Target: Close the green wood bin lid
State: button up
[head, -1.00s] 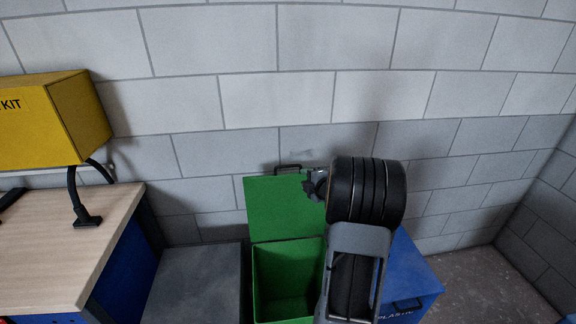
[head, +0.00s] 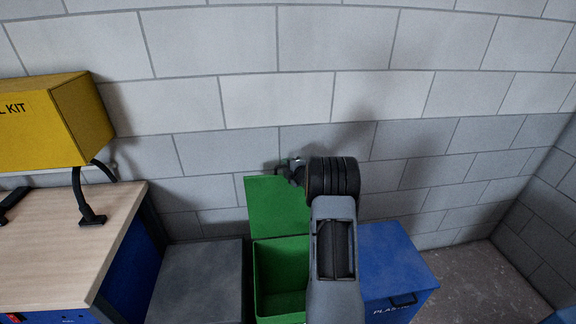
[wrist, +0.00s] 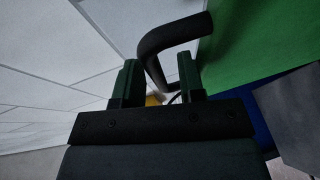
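The green bin (head: 282,285) stands open, its green lid (head: 275,205) swung up and leaning back near the wall. The lid's dark handle (head: 279,170) is at its top edge. My gripper (head: 292,168) is at that top edge, beside the handle. In the wrist view, my gripper (wrist: 158,72) has its two fingers apart, and part of the bent black handle (wrist: 172,38) lies between them. I cannot tell whether either finger touches it. The green lid (wrist: 250,35) fills the upper right there. My arm hides the right side of the lid and bin.
A blue bin (head: 397,262) marked as plastic stands right of the green one, its lid shut. A grey bin (head: 200,280) stands to the left. A workbench (head: 75,225) with a yellow kit box (head: 50,120) is further left. The block wall (head: 330,100) is close behind.

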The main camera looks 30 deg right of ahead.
jog(key=shift+w, duration=0.2)
jog(key=shift+c, duration=0.5)
grip_shut()
